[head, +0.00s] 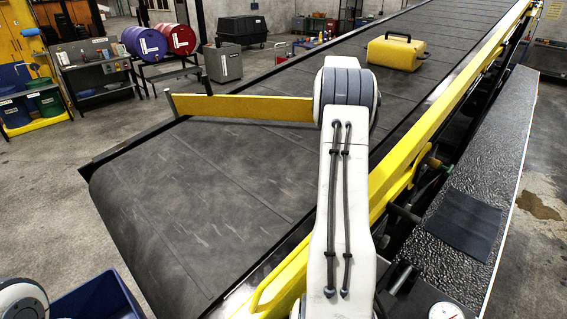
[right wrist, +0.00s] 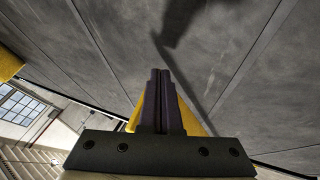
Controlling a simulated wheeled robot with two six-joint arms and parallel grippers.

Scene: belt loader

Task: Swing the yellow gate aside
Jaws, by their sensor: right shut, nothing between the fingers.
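The yellow gate (head: 240,107) is a flat bar lying across the dark conveyor belt (head: 190,190). Its left end meets a post at the belt's left edge, and its right end is hidden behind my right arm. In the right wrist view a yellow strip, likely the gate (right wrist: 190,122), shows behind my right gripper (right wrist: 160,74). The right gripper's dark fingers are together with nothing between them. I cannot tell whether they touch the gate. In the head view my arm hides this gripper. My left gripper is out of view.
A yellow case (head: 396,52) lies on the belt beyond the gate. A yellow side rail (head: 440,108) runs along the belt's right side, beside a dark textured ledge (head: 490,160). A blue bin (head: 98,298) stands at the lower left. The belt before the gate is clear.

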